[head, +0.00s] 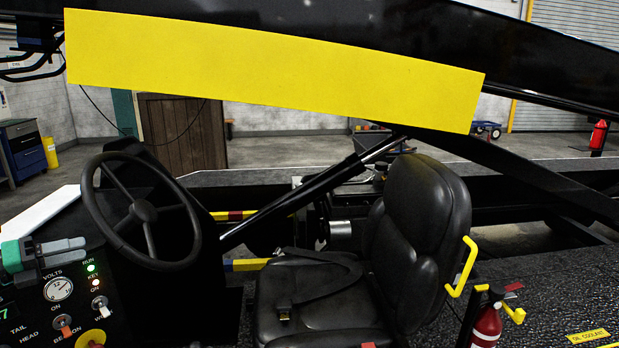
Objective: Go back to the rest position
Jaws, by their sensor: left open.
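My left gripper (82,250) shows at the lower left, with a teal body and two grey fingers pointing right. It is open, with a narrow gap between the fingers and nothing seen in it. It is just above the control panel (30,327) in the picture, left of the black steering wheel (143,211). I cannot tell whether it touches the panel. The panel carries a volts gauge (59,289), lit green lamps, a white-tipped switch (100,303), a red-tipped switch (64,322) and a yellow-ringed knob (92,339). My right gripper is out of view.
A black seat (420,235) with a belt stands right of the wheel. A yellow board (270,65) on the dark boom crosses above. A yellow handle (463,268) and a fire extinguisher (487,324) are at the right. A blue cabinet (24,150) stands at the far left.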

